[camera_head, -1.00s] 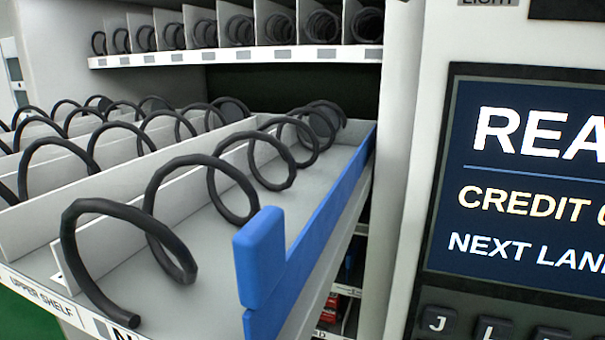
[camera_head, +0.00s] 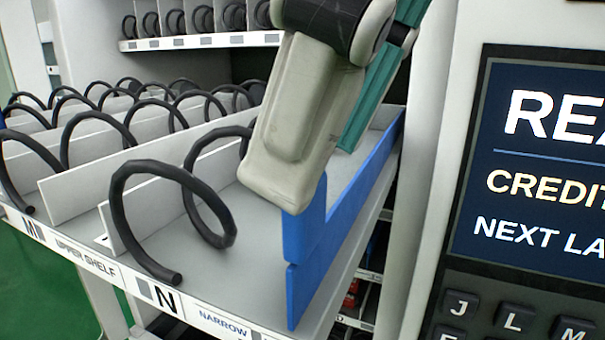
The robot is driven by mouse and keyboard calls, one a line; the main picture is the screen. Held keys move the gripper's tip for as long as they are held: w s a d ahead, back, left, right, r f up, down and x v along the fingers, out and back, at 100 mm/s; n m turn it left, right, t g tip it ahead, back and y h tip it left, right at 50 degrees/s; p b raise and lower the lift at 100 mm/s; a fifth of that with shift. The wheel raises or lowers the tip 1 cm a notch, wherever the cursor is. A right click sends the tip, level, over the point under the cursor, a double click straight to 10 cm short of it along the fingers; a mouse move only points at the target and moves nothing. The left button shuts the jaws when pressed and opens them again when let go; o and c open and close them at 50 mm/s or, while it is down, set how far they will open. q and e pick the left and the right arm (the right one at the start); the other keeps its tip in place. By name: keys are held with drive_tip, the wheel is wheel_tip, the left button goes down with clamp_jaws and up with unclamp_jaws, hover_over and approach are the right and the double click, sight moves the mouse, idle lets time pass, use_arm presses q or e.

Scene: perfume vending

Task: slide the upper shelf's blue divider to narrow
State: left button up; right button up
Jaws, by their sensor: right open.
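The upper shelf (camera_head: 85,258) is a pulled-out grey tray labelled "UPPER SHELF", with black spiral coils between pale dividers. Its blue divider (camera_head: 298,245) runs front to back on the right side, with a raised tab at the front end. A "NARROW" label (camera_head: 222,323) is on the front edge, left of the divider's front end. My right gripper (camera_head: 318,168) is over the tray from above, open, its pale finger just left of the tab and overlapping it in view. Contact cannot be told. My left gripper is not in view.
The machine's white cabinet and display screen (camera_head: 545,170) stand close on the right, with keys (camera_head: 515,318) below. A back shelf (camera_head: 200,42) with more coils is above the tray. Coils (camera_head: 165,185) stand left of my gripper.

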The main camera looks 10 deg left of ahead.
sight(312, 239)
drive_tip(key=x, duration=0.3)
drive_tip(key=shift+w+f, duration=0.1)
drive_tip(key=shift+f, duration=0.2)
drive_tip(key=shift+a+f, duration=0.15)
clamp_jaws()
